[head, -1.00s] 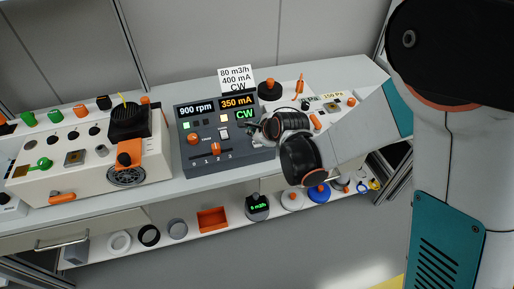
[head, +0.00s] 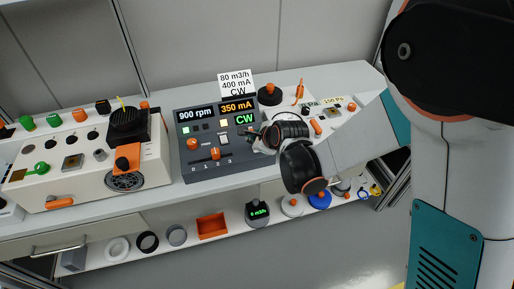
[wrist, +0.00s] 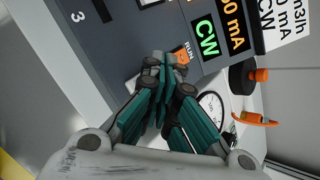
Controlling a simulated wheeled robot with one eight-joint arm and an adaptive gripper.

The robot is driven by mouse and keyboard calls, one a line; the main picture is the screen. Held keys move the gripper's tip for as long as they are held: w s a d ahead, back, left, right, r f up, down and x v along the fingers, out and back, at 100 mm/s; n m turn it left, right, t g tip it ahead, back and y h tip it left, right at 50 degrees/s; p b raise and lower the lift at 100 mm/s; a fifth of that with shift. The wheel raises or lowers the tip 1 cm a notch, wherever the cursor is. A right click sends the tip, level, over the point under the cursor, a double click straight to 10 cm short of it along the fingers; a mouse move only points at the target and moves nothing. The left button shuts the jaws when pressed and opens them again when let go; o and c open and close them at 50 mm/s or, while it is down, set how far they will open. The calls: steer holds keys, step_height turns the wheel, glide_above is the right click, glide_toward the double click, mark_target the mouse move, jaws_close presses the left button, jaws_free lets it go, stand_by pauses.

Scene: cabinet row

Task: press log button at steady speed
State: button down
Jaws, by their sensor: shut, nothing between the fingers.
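The dark control panel (head: 205,165) shows 900 rpm, 350 mA and a green CW, and also fills the upper wrist view (wrist: 110,40). I cannot make out a button labelled log. My gripper (head: 256,139) is shut and empty at the panel's right edge, below the CW display. In the wrist view, my gripper's fingertips (wrist: 163,67) are together beside an orange control (wrist: 183,57) marked RUN and partly cover it. I cannot tell whether they touch the panel.
A white placard (head: 236,84) behind the panel reads 80 m3/h, 400 mA, CW. A white console (head: 80,185) stands left of the panel. A black knob with an orange top (head: 270,94) is behind my gripper. A lower shelf holds an orange tray (head: 212,226) and a small meter (head: 257,213).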

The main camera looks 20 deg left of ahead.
steer(key=shift+f, duration=0.15)
stand_by(0.5)
steer(key=shift+f+b, duration=0.3)
steer(key=shift+b, duration=0.2)
steer(key=shift+f+b, duration=0.3)
steer(key=shift+f, duration=0.1)
stand_by(0.5)
stand_by(0.4)
steer(key=shift+r+p, duration=0.55)
steer(key=shift+r, duration=0.3)
steer(key=shift+r+p, duration=1.65)
steer(key=shift+r, duration=0.9)
